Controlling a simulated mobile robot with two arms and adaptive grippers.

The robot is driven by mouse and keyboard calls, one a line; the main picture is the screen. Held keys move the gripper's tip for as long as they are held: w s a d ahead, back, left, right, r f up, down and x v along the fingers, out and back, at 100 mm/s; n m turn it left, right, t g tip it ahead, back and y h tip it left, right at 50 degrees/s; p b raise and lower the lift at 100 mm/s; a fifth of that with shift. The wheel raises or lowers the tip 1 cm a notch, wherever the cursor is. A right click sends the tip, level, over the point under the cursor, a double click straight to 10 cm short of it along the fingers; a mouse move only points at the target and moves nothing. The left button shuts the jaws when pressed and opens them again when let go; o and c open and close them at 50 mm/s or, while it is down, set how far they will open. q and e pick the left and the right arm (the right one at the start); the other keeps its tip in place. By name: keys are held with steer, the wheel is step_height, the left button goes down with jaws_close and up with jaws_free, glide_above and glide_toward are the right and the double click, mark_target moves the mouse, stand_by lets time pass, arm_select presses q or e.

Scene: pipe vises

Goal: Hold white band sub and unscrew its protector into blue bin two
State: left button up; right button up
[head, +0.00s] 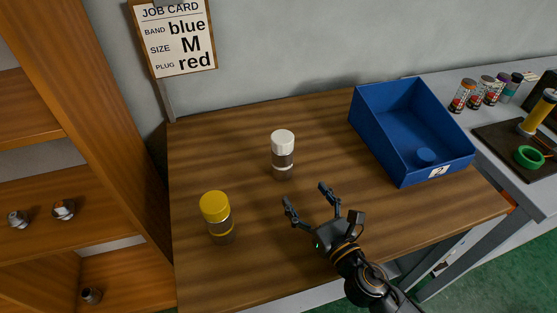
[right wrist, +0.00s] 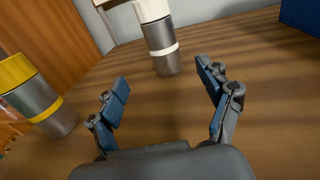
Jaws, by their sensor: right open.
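The white band sub (head: 282,160) stands upright on the wooden table, a grey metal cylinder with a white band and a white protector (head: 283,138) on top. It also shows in the right wrist view (right wrist: 164,61), ahead between the fingers and apart from them. My right gripper (head: 308,194) is open and empty, just in front of the sub; its fingers also show in the right wrist view (right wrist: 165,82). My left gripper is not in view.
A yellow-capped sub (head: 217,217) with a yellow band stands on the table left of my right gripper. A job card (head: 178,38) hangs at the back left. A wooden shelf (head: 85,190) with fittings is at left. A side bench at right holds several small jars (head: 463,96).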

mark_target(287, 166)
steer(key=p+x, duration=0.1)
steer(key=x, duration=0.8)
steer(key=shift+d+r, duration=0.1)
steer(key=x, duration=0.4)
steer(key=shift+w+f, duration=0.25)
steer(key=shift+s, duration=0.1)
steer(key=shift+c, duration=0.2)
jaws_close()
steer(key=shift+r, duration=0.2)
